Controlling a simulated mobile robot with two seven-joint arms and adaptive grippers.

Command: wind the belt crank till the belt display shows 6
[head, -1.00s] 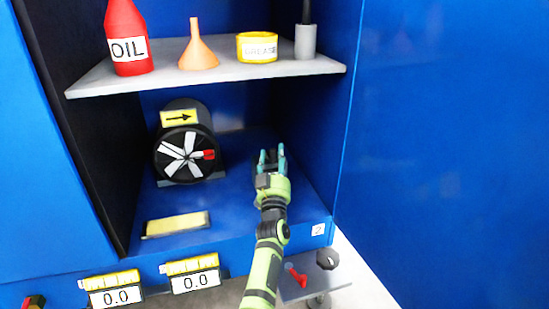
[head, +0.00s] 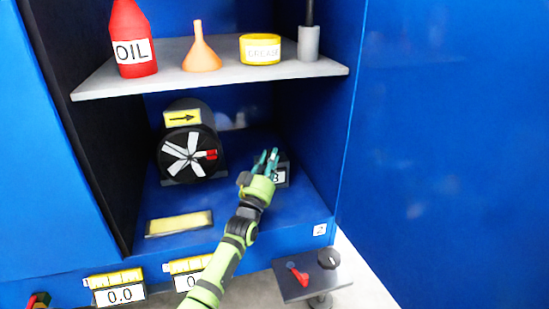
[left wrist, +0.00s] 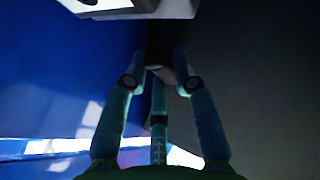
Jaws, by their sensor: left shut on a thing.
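My left gripper (head: 265,160) is inside the blue cabinet, on the right of its floor. It is shut on a small dark part (left wrist: 158,70), seen between the fingers in the left wrist view. A dark box with a white label (head: 280,176) is right beside the gripper in the head view; the fingers partly hide it. I cannot tell whether the held part is the belt crank. The left display (head: 120,295) reads 0.0. The right display (head: 190,280) is partly covered by my arm; only a 0 shows. I cannot tell which is the belt display. My right gripper is not in view.
A black fan wheel (head: 187,155) under a yellow arrow plate stands left of the gripper. A grey shelf (head: 130,88) above holds an oil bottle (head: 132,40), an orange funnel (head: 201,55) and a grease tin (head: 260,49). A grey stand (head: 310,289) with a red lever is outside.

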